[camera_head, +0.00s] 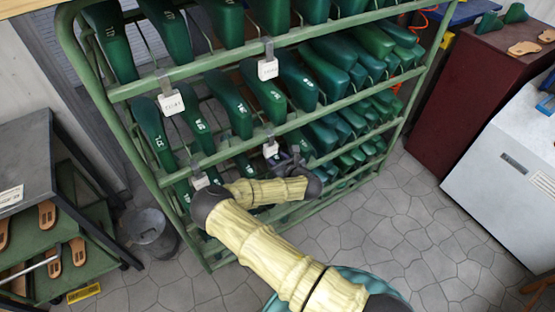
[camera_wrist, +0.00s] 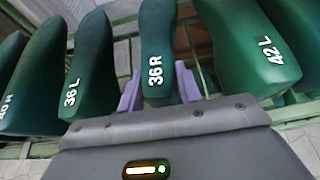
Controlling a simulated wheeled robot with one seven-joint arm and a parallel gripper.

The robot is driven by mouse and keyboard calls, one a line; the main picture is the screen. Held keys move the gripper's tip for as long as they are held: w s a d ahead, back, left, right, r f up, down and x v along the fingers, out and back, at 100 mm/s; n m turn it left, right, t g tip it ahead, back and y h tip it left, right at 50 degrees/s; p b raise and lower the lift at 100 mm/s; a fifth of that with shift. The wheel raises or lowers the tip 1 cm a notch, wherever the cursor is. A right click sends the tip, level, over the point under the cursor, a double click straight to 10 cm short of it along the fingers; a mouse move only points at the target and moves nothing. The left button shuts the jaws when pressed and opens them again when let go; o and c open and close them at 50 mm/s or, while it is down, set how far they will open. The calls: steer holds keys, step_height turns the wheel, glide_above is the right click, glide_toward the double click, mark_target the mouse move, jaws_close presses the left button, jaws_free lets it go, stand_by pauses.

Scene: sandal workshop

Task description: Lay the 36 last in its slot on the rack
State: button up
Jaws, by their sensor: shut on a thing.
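My gripper (camera_head: 284,163) reaches into a lower shelf of the green rack (camera_head: 200,70). In the wrist view its purple fingers are shut on a dark green last marked 36 R (camera_wrist: 157,50), one on each side of it. This last lies in the row between the 36 L last (camera_wrist: 72,75) on the left and the 42 L last (camera_wrist: 262,45) on the right. I cannot tell whether it rests fully on the shelf. In the head view my arm and gripper hide most of this spot.
Thin metal dividers and neighbouring lasts stand close on both sides. White tags (camera_head: 267,69) hang from the rails. A grey bucket (camera_head: 150,232) and a dark bench (camera_head: 25,150) stand left; a maroon cabinet (camera_head: 470,95) and a white unit (camera_head: 510,165) stand right. Stone floor is clear at right.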

steer(key=shift+f, duration=0.1)
steer(key=o, duration=1.1)
steer(key=shift+o, duration=0.2)
steer(key=shift+f, duration=0.1)
steer(key=shift+s, duration=0.1)
steer(key=p+v, duration=0.3)
steer(key=v, duration=1.4)
steer(key=shift+r+p, duration=0.25)
steer(key=shift+p, duration=0.05)
steer(key=shift+d, duration=0.1)
